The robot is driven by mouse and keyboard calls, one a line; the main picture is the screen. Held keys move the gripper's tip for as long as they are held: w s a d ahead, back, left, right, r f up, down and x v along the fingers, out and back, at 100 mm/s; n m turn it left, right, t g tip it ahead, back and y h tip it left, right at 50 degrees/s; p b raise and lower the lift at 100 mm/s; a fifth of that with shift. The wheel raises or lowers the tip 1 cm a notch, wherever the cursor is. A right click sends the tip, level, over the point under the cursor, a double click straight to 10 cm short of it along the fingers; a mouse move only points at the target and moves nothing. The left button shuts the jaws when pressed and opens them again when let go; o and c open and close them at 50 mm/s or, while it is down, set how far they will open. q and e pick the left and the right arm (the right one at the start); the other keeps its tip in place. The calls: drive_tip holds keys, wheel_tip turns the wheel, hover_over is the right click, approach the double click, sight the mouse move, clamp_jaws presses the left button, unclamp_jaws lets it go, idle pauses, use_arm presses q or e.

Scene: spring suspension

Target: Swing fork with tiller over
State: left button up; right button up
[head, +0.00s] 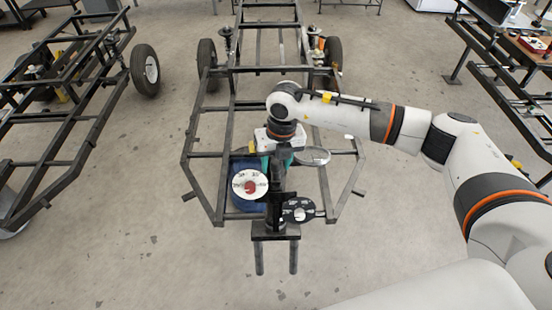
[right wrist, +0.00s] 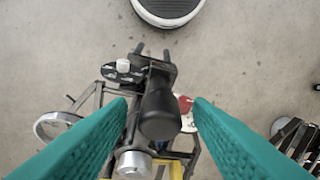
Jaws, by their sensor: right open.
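In the head view a black upright fork (head: 275,236) with two short parallel prongs stands at the near end of the middle chassis, prongs toward me. In the right wrist view, the dark rounded end of the tiller (right wrist: 160,115) stands between my fingers, with the fork's cross plate and prongs (right wrist: 152,52) beyond. My right gripper (head: 278,160) is above the fork, pointing down. In the right wrist view its teal fingers (right wrist: 162,103) are open on either side of the tiller, with gaps showing. The arm partly hides the tiller in the head view. My left gripper is out of view.
A white disc with a red centre (head: 250,185) and a black disc (head: 298,210) flank the fork. A round grey dish (head: 312,156) sits right of the gripper. Another wheeled chassis (head: 85,110) stands left, a workbench (head: 500,50) right.

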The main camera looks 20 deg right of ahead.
drive_tip(key=shift+f, duration=0.35)
clamp_jaws()
drive_tip(key=w+a+m+h+b, duration=0.1)
drive_tip(key=w+a+m+b, duration=0.2)
drive_tip(key=a, duration=0.3)
drive_tip(key=shift+w+f+m+h+b, duration=0.2)
drive_tip(key=shift+m+h+b, duration=0.2)
drive_tip(key=shift+m+b, duration=0.45)
drive_tip(key=shift+a, duration=0.15)
unclamp_jaws()
drive_tip(key=shift+s, duration=0.1)
